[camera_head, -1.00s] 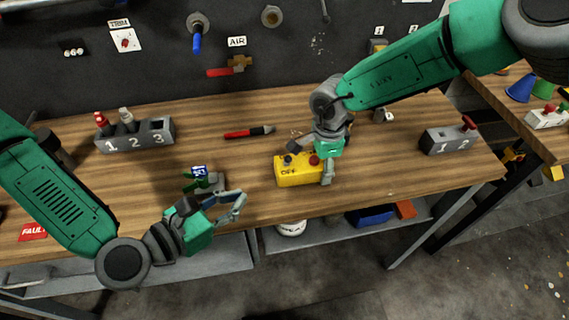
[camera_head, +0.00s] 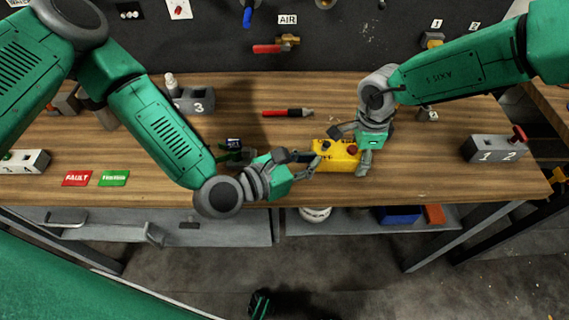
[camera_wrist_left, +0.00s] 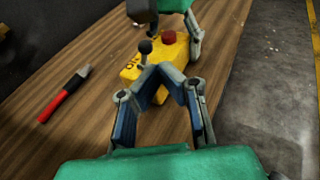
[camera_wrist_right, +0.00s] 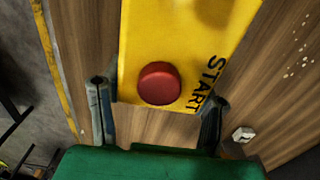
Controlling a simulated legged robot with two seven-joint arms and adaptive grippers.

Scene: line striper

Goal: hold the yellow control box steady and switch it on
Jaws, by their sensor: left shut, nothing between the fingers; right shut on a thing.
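The yellow control box (camera_head: 338,163) lies on the wooden bench, with a red button (camera_head: 352,150) and a dark-knobbed lever on top. My right gripper (camera_head: 366,158) is shut on the box's right end; in the right wrist view its fingers straddle the box (camera_wrist_right: 187,35) beside the red button (camera_wrist_right: 160,83) and the word START. My left gripper (camera_head: 313,161) is shut and empty at the box's left end. In the left wrist view its fingertips meet just in front of the dark lever knob (camera_wrist_left: 145,47); I cannot tell whether they touch the lever or box.
A red-handled tool (camera_head: 288,113) lies behind the box. A small green-and-dark item (camera_head: 232,150) is close behind my left gripper. A grey numbered block (camera_head: 494,149) stands at right. Red and green cards (camera_head: 77,178) lie at left. The bench's front edge is close to the box.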

